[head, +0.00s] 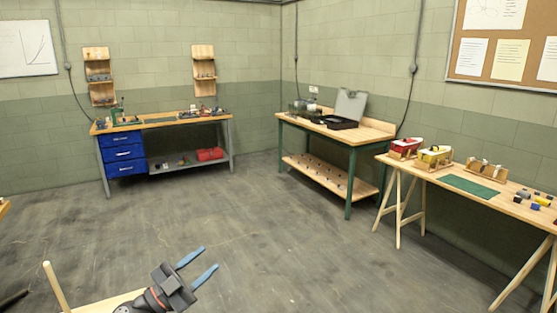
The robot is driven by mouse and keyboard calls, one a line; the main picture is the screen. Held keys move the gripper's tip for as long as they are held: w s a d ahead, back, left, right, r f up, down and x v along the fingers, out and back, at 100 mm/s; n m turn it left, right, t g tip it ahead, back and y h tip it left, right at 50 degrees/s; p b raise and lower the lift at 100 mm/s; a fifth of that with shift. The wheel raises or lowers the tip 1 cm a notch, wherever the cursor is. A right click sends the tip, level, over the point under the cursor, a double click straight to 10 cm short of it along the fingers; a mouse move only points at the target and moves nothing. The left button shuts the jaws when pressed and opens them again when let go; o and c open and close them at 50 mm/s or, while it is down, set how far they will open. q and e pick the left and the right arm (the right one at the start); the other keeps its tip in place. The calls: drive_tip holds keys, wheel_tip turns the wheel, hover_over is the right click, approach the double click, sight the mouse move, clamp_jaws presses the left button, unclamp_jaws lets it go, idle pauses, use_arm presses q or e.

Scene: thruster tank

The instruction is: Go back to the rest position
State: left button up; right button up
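My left gripper (197,266) shows at the bottom of the head view, left of centre. Its two blue fingers are spread apart with nothing between them, over bare grey floor in the picture. It is far from every workbench across the room. My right gripper is not in the picture.
A blue-drawer workbench (160,126) stands at the back left. A green-legged table (348,142) with an open case (350,106) stands at the back corner. The floor (270,225) between is clear.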

use_arm(q)
drive_tip(key=s+a+f+n+y, duration=0.3)
drive_tip(key=f+n+y, duration=0.3)
drive_tip(key=f, duration=0.1)
drive_tip(key=s+a+f+n+y, duration=0.2)
drive_tip(key=s+f+n+y, duration=0.1)
drive_tip(key=f+n+y, duration=0.25)
drive_tip(key=s+a+f+n+y, duration=0.3)
drive_tip(key=f+n+y, duration=0.2)
drive_tip(key=f+y, duration=0.2)
drive_tip(key=s+d+f+g+h, duration=0.1)
drive_tip(key=s+d+f+g, duration=0.1)
drive_tip(key=s+f+g, duration=0.6)
drive_tip(key=s+d+f+g+h, duration=0.1)
drive_tip(key=s+d+f+g, duration=0.3)
drive_tip(key=s, duration=0.9)
wheel_tip(320, 180, down, 26)
drive_tip(key=m, duration=0.1)
drive_tip(key=s+f, duration=0.2)
drive_tip(key=f, duration=0.7)
drive_tip(key=s+d+f, duration=0.1)
drive_tip(key=s+f, duration=0.2)
drive_tip(key=f, duration=0.6)
drive_tip(key=shift+s+d+f+g, duration=0.25)
drive_tip(key=shift+s+f+g, duration=0.05)
drive_tip(key=shift+s+f, duration=0.05)
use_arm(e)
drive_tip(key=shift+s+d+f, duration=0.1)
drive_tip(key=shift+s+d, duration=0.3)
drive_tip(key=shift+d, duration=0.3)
